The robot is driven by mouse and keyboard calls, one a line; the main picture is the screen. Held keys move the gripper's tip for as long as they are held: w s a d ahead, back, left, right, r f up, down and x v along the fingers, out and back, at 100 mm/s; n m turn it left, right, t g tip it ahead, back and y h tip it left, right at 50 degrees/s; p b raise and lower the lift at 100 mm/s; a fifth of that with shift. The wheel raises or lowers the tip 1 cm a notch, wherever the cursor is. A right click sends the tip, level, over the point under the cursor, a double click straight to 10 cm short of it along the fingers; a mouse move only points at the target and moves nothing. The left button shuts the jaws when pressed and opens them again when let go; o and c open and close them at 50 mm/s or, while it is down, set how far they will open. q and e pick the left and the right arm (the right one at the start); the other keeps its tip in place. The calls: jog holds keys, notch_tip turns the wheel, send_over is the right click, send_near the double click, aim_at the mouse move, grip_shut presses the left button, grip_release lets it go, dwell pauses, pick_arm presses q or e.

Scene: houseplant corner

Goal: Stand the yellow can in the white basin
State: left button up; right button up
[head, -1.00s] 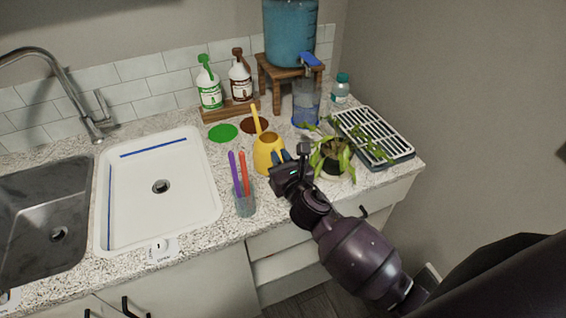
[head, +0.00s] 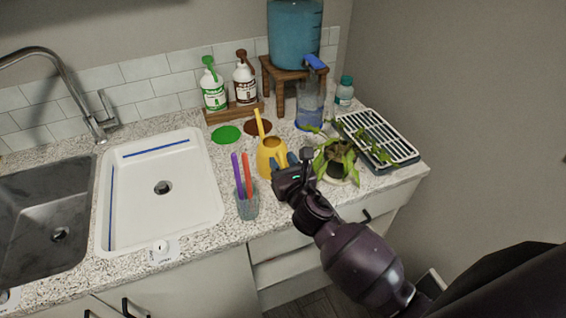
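The yellow can (head: 270,160) stands upright on the speckled counter, right of the white basin (head: 204,205), its long yellow spout rising toward the back. My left gripper is not in view.
A glass with purple and red sticks (head: 247,205) stands between basin and can. A potted plant (head: 337,160) is close right of the gripper. Green (head: 227,134) and brown (head: 258,128) discs lie behind the can. A faucet (head: 75,90) rises at the left.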

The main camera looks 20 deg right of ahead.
jog(key=s, duration=1.2)
jog(key=s+d+f+m+g, duration=0.2)
jog(key=s+d+f+m, duration=0.1)
jog(key=m, duration=0.9)
jog(key=s+d+f+m+g, duration=0.2)
jog(key=s+f+m, duration=0.3)
jog(key=m, duration=0.6)
jog(key=s+d+f+m+g, duration=0.2)
jog(key=f+m, duration=0.6)
jog(key=m, duration=0.4)
jog(key=shift+s+d+m+h+b, duration=0.3)
jog(key=shift+s+d+h, duration=0.1)
jog(key=shift+s+d, duration=0.6)
jog(key=shift+w, duration=0.1)
